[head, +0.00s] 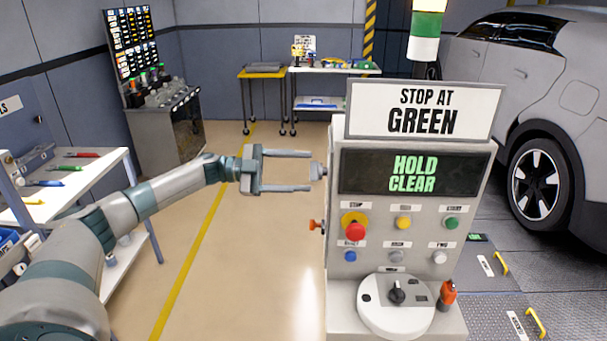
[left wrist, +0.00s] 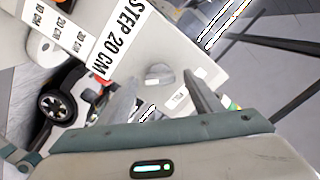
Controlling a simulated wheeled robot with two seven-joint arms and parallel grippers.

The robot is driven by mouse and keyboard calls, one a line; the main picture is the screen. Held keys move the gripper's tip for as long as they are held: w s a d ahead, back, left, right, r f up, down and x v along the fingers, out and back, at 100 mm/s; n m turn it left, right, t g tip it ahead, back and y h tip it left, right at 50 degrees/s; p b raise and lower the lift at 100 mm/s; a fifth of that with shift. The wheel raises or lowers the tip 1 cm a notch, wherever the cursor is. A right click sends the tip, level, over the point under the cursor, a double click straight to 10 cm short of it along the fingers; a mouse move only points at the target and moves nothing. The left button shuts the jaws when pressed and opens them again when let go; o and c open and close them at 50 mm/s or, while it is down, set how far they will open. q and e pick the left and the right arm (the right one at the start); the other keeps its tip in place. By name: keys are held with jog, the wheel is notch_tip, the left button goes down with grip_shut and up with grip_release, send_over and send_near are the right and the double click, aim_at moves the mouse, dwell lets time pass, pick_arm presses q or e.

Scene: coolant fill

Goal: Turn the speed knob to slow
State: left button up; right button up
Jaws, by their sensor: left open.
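A grey knob (head: 318,170) sticks out from the left side of the control console (head: 345,235); I take it to be the speed knob. It also shows in the left wrist view as a rounded grey knob (left wrist: 158,75) on a pale panel, with a small unreadable label (left wrist: 180,99) near it. Its setting cannot be read. My left gripper (head: 308,171) is open and empty, its two fingers pointing at the knob from the left. In the left wrist view the fingers (left wrist: 160,92) are spread on either side of the line to the knob. My right gripper is not in view.
The console front has coloured buttons, a red stop button (head: 355,231), a black rotary knob (head: 397,294) on a white disc and a screen (head: 410,172) reading HOLD CLEAR. An orange-red fitting (head: 316,225) juts from the left side below the knob. A workbench (head: 90,190) stands left; floor between is clear.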

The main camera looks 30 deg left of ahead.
pick_arm(q)
jog(key=b+v, duration=0.7)
jog(key=v, duration=0.9)
jog(key=shift+w+a, duration=0.1)
